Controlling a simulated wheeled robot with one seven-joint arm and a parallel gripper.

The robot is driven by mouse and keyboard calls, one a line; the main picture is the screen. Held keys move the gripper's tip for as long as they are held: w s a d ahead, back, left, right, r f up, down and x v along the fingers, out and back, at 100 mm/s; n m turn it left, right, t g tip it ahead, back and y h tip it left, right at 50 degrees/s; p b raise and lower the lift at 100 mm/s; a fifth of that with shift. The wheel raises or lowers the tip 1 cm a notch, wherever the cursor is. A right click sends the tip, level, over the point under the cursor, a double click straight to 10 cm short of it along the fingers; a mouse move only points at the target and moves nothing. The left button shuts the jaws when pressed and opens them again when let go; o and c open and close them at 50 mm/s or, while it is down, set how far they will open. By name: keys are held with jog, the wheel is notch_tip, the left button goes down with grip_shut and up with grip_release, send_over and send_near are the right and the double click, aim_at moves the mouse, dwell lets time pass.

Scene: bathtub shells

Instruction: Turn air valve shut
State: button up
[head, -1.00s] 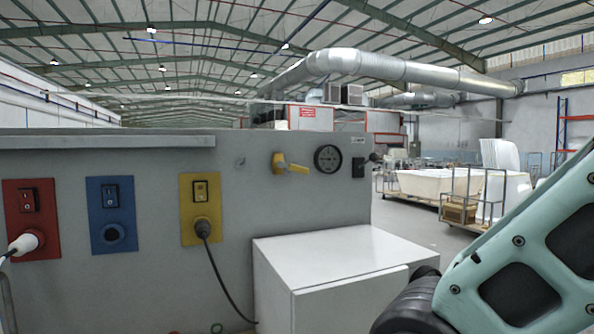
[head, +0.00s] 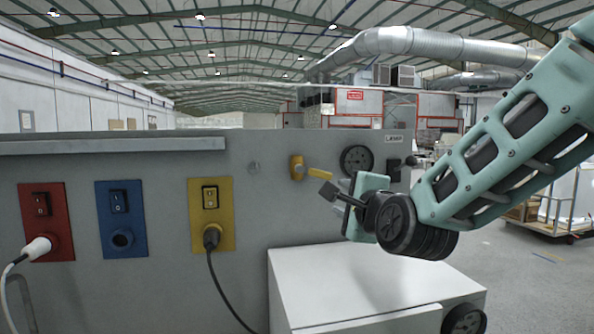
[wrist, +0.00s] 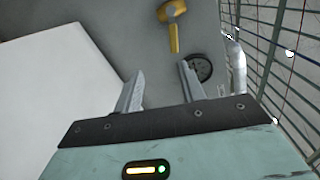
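The air valve (head: 297,168) is a yellow body with a yellow lever on the grey panel, left of the round gauge (head: 356,161). Its lever points right and slightly down in the head view. In the wrist view the valve (wrist: 172,14) is at the top, with the lever hanging down from its round body. My gripper (head: 335,194) is just right of and below the lever in the head view. In the wrist view my gripper (wrist: 161,68) is open, its two fingers apart with nothing between them. The lever lies beyond the fingertips, apart from them.
A white cabinet (head: 340,275) juts out below the valve and my gripper. Red (head: 45,205), blue (head: 120,215) and yellow (head: 211,190) switch plates sit to the left; cables run from the red and yellow ones. A dark switch (head: 393,168) is right of the gauge.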

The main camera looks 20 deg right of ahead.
aim_at(323, 176)
jog(key=shift+m+h, duration=0.5)
jog(key=shift+m, duration=0.2)
jog(key=w+d+p, duration=0.1)
jog(key=w+p, duration=0.1)
jog(key=w, duration=0.4)
jog(key=w+d+r+p, duration=0.1)
jog(key=w+d+p, duration=0.1)
jog(key=w, duration=0.3)
jog(key=w+d+p, duration=0.1)
jog(key=w+p, duration=0.2)
jog(key=w, duration=0.3)
jog(key=shift+w+d+r+p, duration=0.25)
jog(key=shift+w+p, duration=0.05)
jog(key=shift+p, duration=0.05)
jog(key=shift+t, duration=0.3)
grip_shut()
